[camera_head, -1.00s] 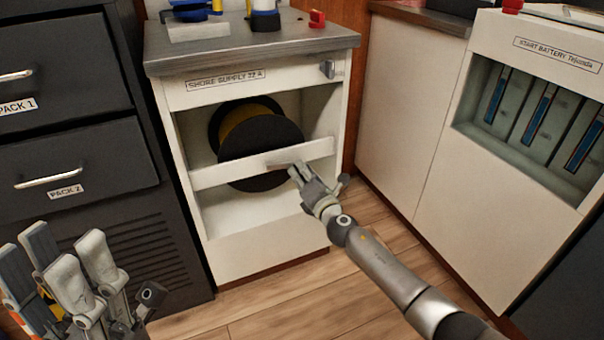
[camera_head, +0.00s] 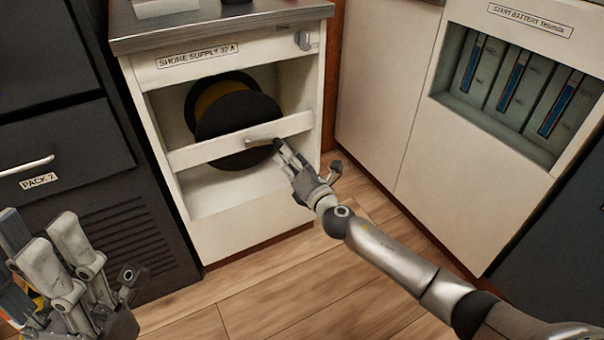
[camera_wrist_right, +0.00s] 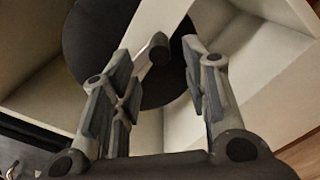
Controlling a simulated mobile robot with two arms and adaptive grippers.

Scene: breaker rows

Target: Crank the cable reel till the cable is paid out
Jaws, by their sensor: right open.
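The cable reel (camera_head: 237,112), with black flanges and a yellow core, sits in the open bay of the white shore supply cabinet (camera_head: 232,221). In the right wrist view its dark flange (camera_wrist_right: 95,35) fills the top. The crank (camera_head: 260,139) is a short grey arm with a dark knob in front of the cabinet's crossbar; the knob (camera_wrist_right: 159,47) also shows in the wrist view. My right gripper (camera_head: 283,154) is open beside the crank, its fingers on either side of the knob in the wrist view; contact is not visible. My left gripper (camera_head: 50,240) is low at the left, away from the reel.
The white crossbar (camera_head: 190,155) runs across the bay in front of the reel. Dark drawers (camera_head: 75,150) stand at the left. A white cabinet with battery units (camera_head: 512,75) stands at the right. The wooden floor (camera_head: 260,290) is clear.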

